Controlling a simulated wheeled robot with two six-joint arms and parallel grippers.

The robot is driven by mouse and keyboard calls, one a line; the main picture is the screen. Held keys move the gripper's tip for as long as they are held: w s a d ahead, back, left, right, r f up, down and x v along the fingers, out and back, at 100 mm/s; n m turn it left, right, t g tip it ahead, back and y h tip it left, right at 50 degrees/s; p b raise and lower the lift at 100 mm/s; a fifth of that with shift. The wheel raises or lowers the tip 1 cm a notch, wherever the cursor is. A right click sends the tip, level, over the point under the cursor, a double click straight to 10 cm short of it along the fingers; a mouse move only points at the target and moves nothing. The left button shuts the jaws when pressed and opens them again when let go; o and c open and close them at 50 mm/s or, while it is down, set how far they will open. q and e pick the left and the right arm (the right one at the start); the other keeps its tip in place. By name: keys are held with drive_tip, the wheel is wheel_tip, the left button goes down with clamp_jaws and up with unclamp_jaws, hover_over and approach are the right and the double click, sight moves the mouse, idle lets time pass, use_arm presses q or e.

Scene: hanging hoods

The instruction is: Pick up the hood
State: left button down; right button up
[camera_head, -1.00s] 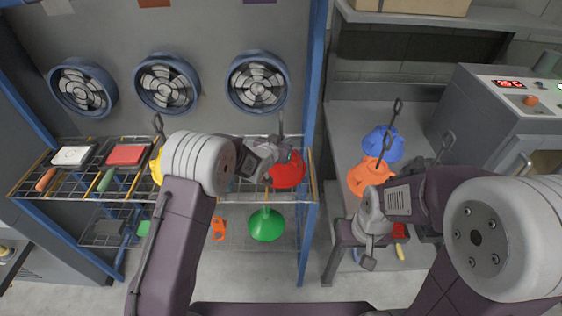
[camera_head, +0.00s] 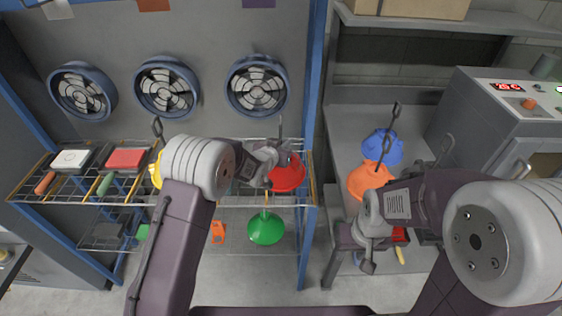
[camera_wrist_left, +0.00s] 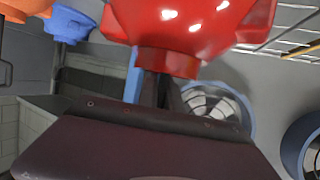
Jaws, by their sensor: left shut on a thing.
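A red hood (camera_head: 290,174) is at the right end of the wire rack. My left gripper (camera_head: 272,166) is at its left side and shut on it. In the left wrist view the red hood (camera_wrist_left: 190,30) fills the top middle, and the dark fingers (camera_wrist_left: 162,88) meet its narrow collar. I cannot tell whether the hood touches the rack. A green hood (camera_head: 266,228) hangs lower down, below the red one. An orange hood (camera_head: 368,182) and a blue hood (camera_head: 384,150) are on the right. My right gripper (camera_head: 368,262) points down below the orange hood; its fingers are unclear.
The wire rack (camera_head: 60,190) has blue posts and holds a white-topped item (camera_head: 70,159) and a red-topped item (camera_head: 127,159) on the left. Round fans (camera_head: 258,88) are on the wall behind. A grey machine (camera_head: 510,110) stands at the right.

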use_arm(q)
drive_tip(key=shift+r, duration=0.1)
wheel_tip(320, 180, up, 10)
idle(0.9)
wheel_tip(320, 180, down, 10)
drive_tip(key=shift+r, duration=0.15)
drive_tip(key=shift+a+f+b+v, duration=0.1)
drive_tip(key=shift+b+v, duration=0.25)
drive_tip(key=shift+v, duration=0.95)
drive_tip(key=shift+a+f+b+v, duration=0.15)
drive_tip(key=shift+b+v, duration=0.15)
drive_tip(key=shift+v, duration=1)
